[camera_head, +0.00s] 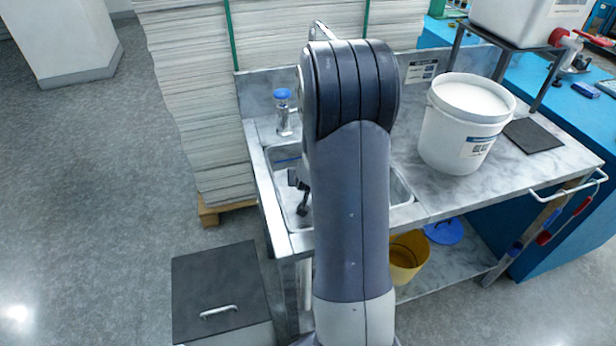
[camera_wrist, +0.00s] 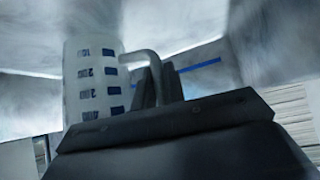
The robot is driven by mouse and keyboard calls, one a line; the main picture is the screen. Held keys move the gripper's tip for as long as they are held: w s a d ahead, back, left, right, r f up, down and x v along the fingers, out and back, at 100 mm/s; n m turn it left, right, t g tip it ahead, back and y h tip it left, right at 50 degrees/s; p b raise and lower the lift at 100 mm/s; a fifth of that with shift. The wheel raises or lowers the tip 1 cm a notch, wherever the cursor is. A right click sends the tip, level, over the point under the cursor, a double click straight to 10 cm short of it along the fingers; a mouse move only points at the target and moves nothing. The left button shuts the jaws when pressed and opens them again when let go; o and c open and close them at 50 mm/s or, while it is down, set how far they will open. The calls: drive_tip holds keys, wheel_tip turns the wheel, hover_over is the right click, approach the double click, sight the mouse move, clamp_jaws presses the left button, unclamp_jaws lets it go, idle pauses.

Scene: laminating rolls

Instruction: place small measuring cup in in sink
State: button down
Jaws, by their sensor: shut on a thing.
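The measuring cup (camera_wrist: 88,80) is whitish with dark blue graduation marks and a curved handle (camera_wrist: 143,60). It fills the left of the wrist view. My gripper (camera_wrist: 160,84) is shut on the cup's handle. In the head view, dark parts of my gripper (camera_head: 303,207) show just left of my arm, over or inside the sink (camera_head: 279,185). The sink is a metal basin set in a marbled counter. I cannot tell whether the cup touches the basin.
A bottle with a blue cap (camera_head: 283,108) stands at the sink's back left. A large white bucket (camera_head: 462,125) stands on the counter to the right, beside a dark mat (camera_head: 532,135). Stacked sheets (camera_head: 190,90) stand left of the counter. A dark-lidded box (camera_head: 220,290) is in front.

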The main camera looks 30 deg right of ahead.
drive_tip(key=shift+f, duration=0.15)
drive_tip(key=c, duration=1.5)
unclamp_jaws()
drive_tip(key=shift+r, duration=0.35)
drive_tip(key=shift+p+v, duration=2.15)
drive_tip(key=shift+v, duration=3.75)
drive_tip(key=shift+s+a+f, duration=0.1)
drive_tip(key=shift+f, duration=0.05)
